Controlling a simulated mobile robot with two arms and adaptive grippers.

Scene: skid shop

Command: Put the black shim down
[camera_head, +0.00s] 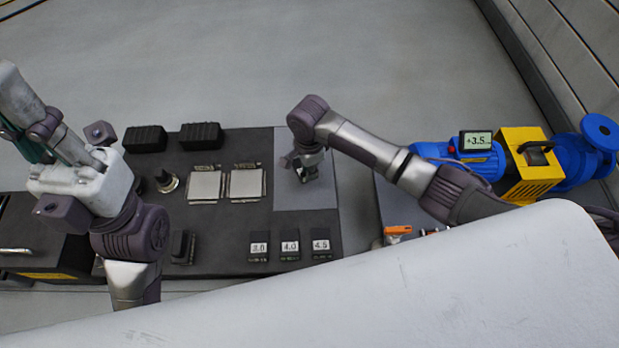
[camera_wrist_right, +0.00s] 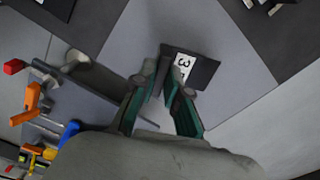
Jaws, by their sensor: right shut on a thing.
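My right gripper (camera_head: 303,163) is over the light grey pad (camera_head: 308,196) on the right of the dark bench top. In the right wrist view, its teal-padded fingers (camera_wrist_right: 168,98) are shut on the black shim (camera_wrist_right: 205,70), which has a white label with a "3" partly visible. The shim is over the grey pad; I cannot tell whether it touches it. In the head view it is mostly hidden under the gripper. My left gripper (camera_head: 85,150) is at the left, above the bench edge, and its finger opening is unclear.
Black shims labelled 3.0 (camera_head: 258,247), 4.0 (camera_head: 290,247) and 4.5 (camera_head: 321,245) stand along the front. Two silver plates (camera_head: 226,184) lie mid-bench, and two black blocks (camera_head: 172,137) at the back. A blue motor (camera_head: 460,160) with a +3.5 display is on the right.

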